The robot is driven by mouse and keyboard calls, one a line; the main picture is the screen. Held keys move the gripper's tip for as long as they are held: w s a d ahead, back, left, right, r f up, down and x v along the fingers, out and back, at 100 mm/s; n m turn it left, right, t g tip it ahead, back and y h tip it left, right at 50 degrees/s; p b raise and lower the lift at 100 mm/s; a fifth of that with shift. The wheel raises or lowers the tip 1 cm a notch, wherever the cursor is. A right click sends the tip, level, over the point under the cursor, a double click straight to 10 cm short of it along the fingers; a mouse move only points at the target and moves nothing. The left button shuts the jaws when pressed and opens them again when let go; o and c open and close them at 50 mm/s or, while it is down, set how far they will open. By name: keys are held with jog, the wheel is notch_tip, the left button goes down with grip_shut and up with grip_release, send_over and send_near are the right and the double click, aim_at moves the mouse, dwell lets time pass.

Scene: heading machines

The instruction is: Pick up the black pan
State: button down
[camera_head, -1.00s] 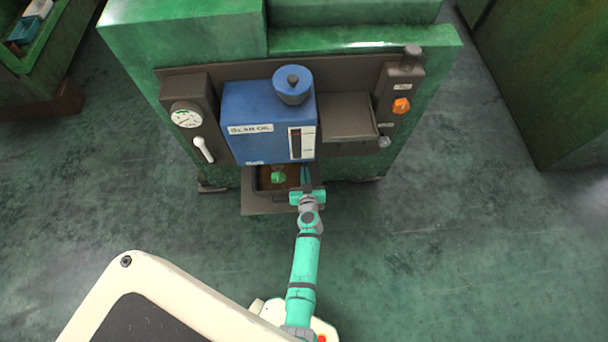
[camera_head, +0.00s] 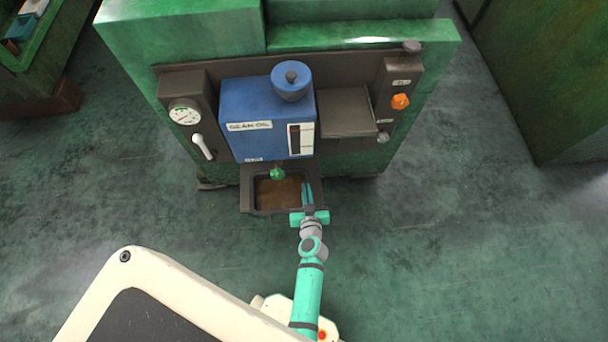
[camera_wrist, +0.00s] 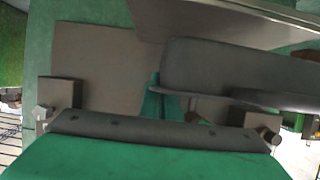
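The black pan (camera_head: 250,193) is a dark rectangular tray with brown contents. It sits below the blue gear oil tank (camera_head: 262,118), at a dark ledge (camera_head: 245,206) on the machine's front. My gripper (camera_head: 308,194) is at the pan's right side in the head view. The wrist view shows the pan's dark wall and rim (camera_wrist: 230,72) on the right, with my teal fingers (camera_wrist: 163,103) close together at its left end. The fingers appear shut on the rim, though the contact is partly hidden. I cannot tell whether the pan is clear of the ledge.
A green valve knob (camera_head: 277,173) hangs under the tank, just above the pan's back. A gauge (camera_head: 185,112) and white lever (camera_head: 203,146) are on the left of the machine, an orange knob (camera_head: 400,101) on the right.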

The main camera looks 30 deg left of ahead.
jog(key=s+d, duration=0.4)
jog(key=s, duration=0.4)
jog(key=shift+d, duration=0.3)
jog(key=shift+w, duration=0.1)
